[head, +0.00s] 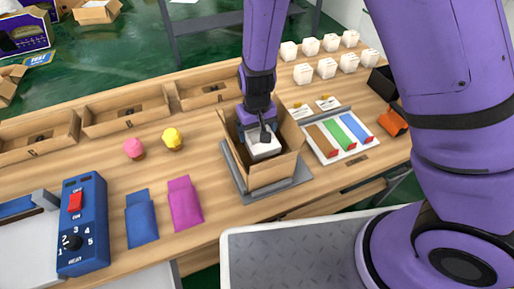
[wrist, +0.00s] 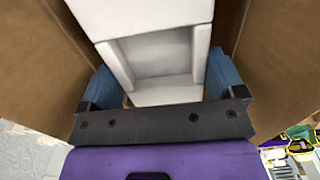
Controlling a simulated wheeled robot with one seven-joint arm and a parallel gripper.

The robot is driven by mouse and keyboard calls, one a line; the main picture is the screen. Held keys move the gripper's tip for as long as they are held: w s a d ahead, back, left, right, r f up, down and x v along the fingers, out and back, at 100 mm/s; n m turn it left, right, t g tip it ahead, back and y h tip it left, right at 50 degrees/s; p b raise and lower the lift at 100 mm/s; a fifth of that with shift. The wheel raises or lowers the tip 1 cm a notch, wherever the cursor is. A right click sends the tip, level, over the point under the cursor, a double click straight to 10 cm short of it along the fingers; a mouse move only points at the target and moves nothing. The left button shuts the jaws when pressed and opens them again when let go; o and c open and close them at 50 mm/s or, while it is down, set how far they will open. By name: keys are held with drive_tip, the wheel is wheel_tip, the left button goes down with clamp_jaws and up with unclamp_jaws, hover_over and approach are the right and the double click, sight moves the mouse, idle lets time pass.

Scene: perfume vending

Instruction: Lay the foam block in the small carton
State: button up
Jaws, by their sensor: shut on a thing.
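The small carton (head: 274,177) stands open on a grey plate on the wooden counter in the head view. Its brown walls (wrist: 40,60) rise on both sides in the wrist view. The white foam block (head: 264,150) is inside the carton's opening. In the wrist view the foam block (wrist: 160,22) shows a square hollow in its face. My gripper (head: 262,130) reaches down into the carton from above, and its blue fingers (wrist: 157,84) are shut on the block's two sides. Whether the block touches the carton's floor is hidden.
A tray with brown, green and blue strips (head: 340,134) lies right of the carton. Blue (head: 141,218) and magenta (head: 185,203) pouches and a blue control box (head: 83,225) lie to the left. Pink (head: 134,148) and yellow (head: 172,138) items stand behind. Several white boxes (head: 327,68) stand back right.

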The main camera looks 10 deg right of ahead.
sight(257, 135)
drive_tip(key=shift+f, duration=3.3)
drive_tip(key=shift+f, duration=0.6)
drive_tip(key=o, duration=0.6)
wheel_tip(257, 135, up, 12)
drive_tip(key=shift+r, duration=0.6)
drive_tip(key=shift+r, duration=0.1)
